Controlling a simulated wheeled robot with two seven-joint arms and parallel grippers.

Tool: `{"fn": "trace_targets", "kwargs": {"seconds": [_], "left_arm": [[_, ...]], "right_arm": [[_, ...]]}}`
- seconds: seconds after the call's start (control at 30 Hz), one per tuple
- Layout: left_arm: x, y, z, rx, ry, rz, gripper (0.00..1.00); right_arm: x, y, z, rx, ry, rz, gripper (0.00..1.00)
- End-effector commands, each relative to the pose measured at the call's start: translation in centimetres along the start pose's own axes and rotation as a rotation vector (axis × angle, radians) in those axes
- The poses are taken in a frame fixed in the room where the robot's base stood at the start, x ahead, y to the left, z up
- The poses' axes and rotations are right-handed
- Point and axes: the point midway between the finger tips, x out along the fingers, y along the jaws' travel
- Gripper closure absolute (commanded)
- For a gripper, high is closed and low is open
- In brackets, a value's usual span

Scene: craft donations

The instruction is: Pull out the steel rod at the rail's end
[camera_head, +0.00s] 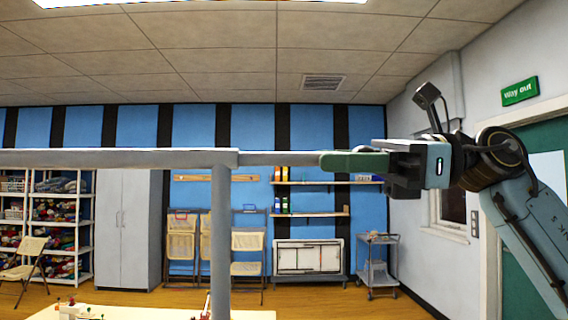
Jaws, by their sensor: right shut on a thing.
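A grey horizontal rail (110,158) runs in from the left edge to the top of an upright post (220,240). The thin grey steel rod (280,158) sticks out to the right from the rail's end, level and in line with it. Its right part is a thicker green grip (352,162). My right gripper (390,165) comes in from the right and is shut on the green end, hiding its tip. I cannot tell how much of the rod is inside the rail. My left gripper is not in view.
A pale table (150,313) with small items is below the rail. Behind stand yarn shelves (88,220), a grey cabinet (125,230), folding chairs (248,250) and a trolley (378,265). The air around the rod and gripper looks clear.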

Motion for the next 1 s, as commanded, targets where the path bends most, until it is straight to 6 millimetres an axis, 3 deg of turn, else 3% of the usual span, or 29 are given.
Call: {"fn": "trace_targets", "kwargs": {"seconds": [0.03, 0.2, 0.4, 0.6, 0.97, 1.0], "left_arm": [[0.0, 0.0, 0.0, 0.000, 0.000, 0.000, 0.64], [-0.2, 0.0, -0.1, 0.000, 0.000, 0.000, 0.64], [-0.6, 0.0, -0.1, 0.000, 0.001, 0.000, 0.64], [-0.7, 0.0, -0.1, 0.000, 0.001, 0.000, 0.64], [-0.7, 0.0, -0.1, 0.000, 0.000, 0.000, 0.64], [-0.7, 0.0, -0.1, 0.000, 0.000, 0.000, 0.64]], "right_arm": [[-1.6, -0.1, -0.1, 0.001, 0.000, -0.007, 1.00], [-5.9, -0.1, 0.0, 0.002, -0.001, -0.004, 1.00], [-9.4, -0.1, 0.0, 0.002, -0.001, -0.002, 1.00], [-11.0, 0.0, 0.0, 0.001, -0.001, 0.000, 1.00], [-11.2, 0.0, 0.0, 0.000, 0.000, 0.001, 1.00], [-11.2, 0.0, 0.0, 0.000, 0.000, 0.001, 0.67]]}}
